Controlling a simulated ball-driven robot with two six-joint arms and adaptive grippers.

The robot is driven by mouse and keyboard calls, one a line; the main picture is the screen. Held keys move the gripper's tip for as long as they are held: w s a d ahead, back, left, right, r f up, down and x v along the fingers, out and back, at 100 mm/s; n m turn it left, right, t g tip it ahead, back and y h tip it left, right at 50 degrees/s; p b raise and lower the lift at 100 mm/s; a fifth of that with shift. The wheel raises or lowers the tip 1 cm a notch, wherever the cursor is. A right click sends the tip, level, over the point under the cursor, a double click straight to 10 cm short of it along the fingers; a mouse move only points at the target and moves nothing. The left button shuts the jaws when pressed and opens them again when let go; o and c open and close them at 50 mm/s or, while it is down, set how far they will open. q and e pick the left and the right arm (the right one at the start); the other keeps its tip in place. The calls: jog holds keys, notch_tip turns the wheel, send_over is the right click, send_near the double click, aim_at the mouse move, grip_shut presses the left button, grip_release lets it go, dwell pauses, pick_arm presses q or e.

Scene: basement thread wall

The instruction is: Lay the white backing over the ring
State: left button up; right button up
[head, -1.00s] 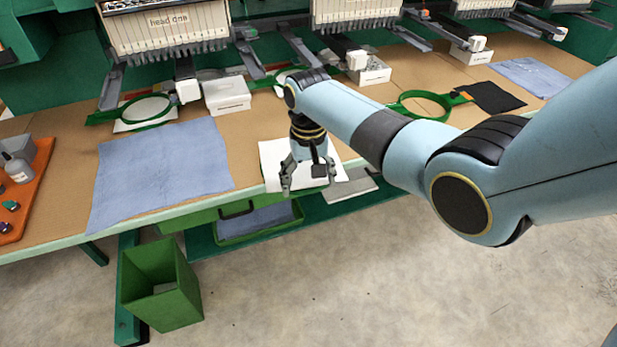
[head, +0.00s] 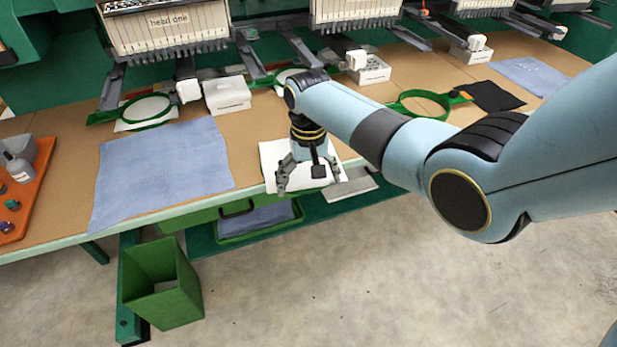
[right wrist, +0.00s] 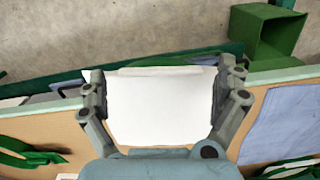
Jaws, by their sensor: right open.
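The white backing (head: 272,158) is a sheet lying at the front edge of the tan table. In the right wrist view the backing (right wrist: 160,108) lies between the fingers. My right gripper (head: 308,184) is open over the backing, its fingers on either side; the wrist view shows the open gripper (right wrist: 162,78) too. I cannot tell whether the fingertips touch the sheet. A green ring (head: 449,104) lies empty on the table to the right. Another green ring (head: 172,107) at the left has white inside, and a middle one is partly hidden by my arm. My left gripper is out of view.
A blue cloth (head: 160,170) covers the table left of the backing. An orange tray (head: 30,205) is at the far left. A green bin (head: 175,305) stands on the floor. Machine heads (head: 165,30) line the back. A black cloth (head: 495,96) lies beside the right ring.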

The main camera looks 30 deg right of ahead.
jog(key=shift+r, duration=0.15)
notch_tip(320, 180, up, 12)
jog(key=s+f+n+b, duration=0.2)
jog(key=s+f+b, duration=0.5)
jog(key=s+f, duration=1.6)
jog(key=s+d+f+n+b, duration=0.1)
jog(key=s+f+b, duration=0.6)
jog(key=s+f, duration=1.6)
notch_tip(320, 180, down, 8)
jog(key=shift+s+d+r+n+t+h+b, duration=0.1)
jog(key=shift+s+d+n+t+h+b, duration=0.25)
jog(key=shift+n, duration=0.55)
jog(key=shift+c, duration=0.3)
